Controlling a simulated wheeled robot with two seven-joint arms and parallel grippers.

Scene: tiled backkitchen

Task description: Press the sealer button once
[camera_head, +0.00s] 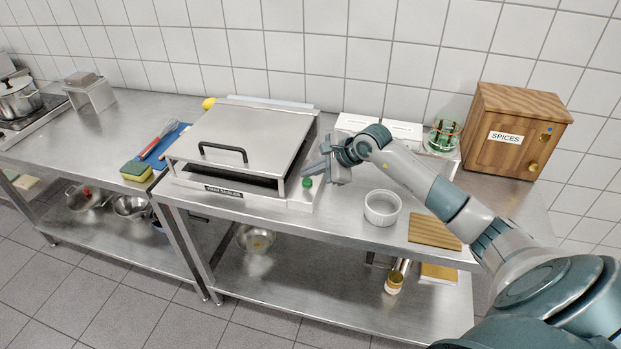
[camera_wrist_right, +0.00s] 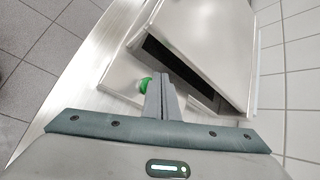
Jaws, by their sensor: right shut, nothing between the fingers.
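The sealer (camera_head: 240,140) is a steel box with a black-handled lid, partly open at the front, on the right-hand steel table. Its green button (camera_head: 307,182) sits on the panel at its right side. My right gripper (camera_head: 308,170) is shut and empty, with its fingertips close to the button, just above and behind it in the head view. In the right wrist view the green button (camera_wrist_right: 145,84) shows just left of the shut fingertips (camera_wrist_right: 160,78). I cannot tell whether they touch. My left gripper is not in view.
A white ramekin (camera_head: 382,207) and a wooden board (camera_head: 434,231) lie right of the sealer. A wooden spices box (camera_head: 513,130) and a green-trimmed glass jar (camera_head: 443,135) stand behind. A sponge (camera_head: 136,171) and a whisk (camera_head: 160,135) lie left of the sealer.

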